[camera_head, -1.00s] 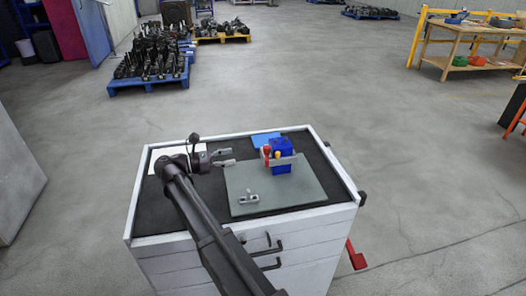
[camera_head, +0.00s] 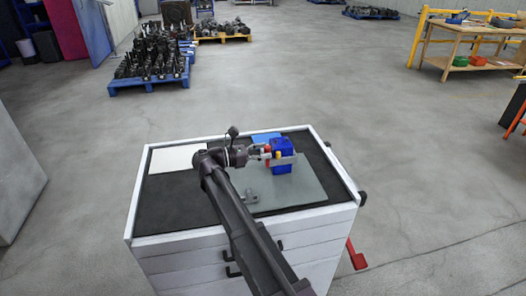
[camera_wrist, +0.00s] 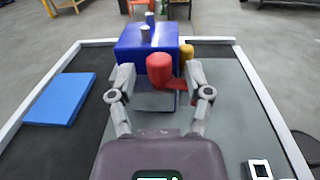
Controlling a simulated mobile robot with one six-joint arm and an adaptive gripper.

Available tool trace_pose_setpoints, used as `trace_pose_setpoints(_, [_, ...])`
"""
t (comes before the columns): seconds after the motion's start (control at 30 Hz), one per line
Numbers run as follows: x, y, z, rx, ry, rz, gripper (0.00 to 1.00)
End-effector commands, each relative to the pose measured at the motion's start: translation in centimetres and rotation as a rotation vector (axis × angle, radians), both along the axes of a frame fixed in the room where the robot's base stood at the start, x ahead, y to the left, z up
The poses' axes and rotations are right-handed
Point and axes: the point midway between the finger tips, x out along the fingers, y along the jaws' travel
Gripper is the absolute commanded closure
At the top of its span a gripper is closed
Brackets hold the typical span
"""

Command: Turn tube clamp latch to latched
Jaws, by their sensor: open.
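A blue block-shaped fixture (camera_head: 283,157) stands on the grey-green plate on the cabinet top. In the wrist view the blue fixture (camera_wrist: 135,39) carries a red rounded knob (camera_wrist: 160,70) on its near side and a yellow knob (camera_wrist: 186,51) just behind it to the right. I cannot tell for certain which part is the tube clamp latch. My gripper (camera_wrist: 163,80) is open, with one finger on each side of the red knob. In the head view my gripper (camera_head: 262,152) is at the fixture's left side. Whether the fingers touch the knob cannot be told.
A grey metal bracket (camera_head: 251,196) lies on the plate (camera_head: 305,190), close to my arm. A blue flat pad (camera_wrist: 60,98) lies left of the fixture, and a white sheet (camera_head: 175,159) is at the cabinet's left. The cabinet has a raised white rim (camera_head: 146,192).

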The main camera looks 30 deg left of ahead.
Motion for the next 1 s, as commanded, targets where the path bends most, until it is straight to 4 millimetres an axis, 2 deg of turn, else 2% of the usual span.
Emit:
trace_pose_setpoints(0.2, [0.0, 0.0, 0.0, 0.0, 0.0, 0.0, 0.35])
trace_pose_setpoints(0.27, [0.0, 0.01, 0.0, 0.0, 0.0, 0.0, 0.5])
trace_pose_setpoints(0.43, [-0.01, 0.01, 0.0, 0.0, 0.0, 0.0, 1.0])
trace_pose_setpoints(0.73, [-0.09, -0.16, 0.0, 0.0, 0.0, 0.017, 1.0])
trace_pose_setpoints(1.0, [-0.28, -0.51, 0.0, 0.0, 0.0, 0.145, 1.0])
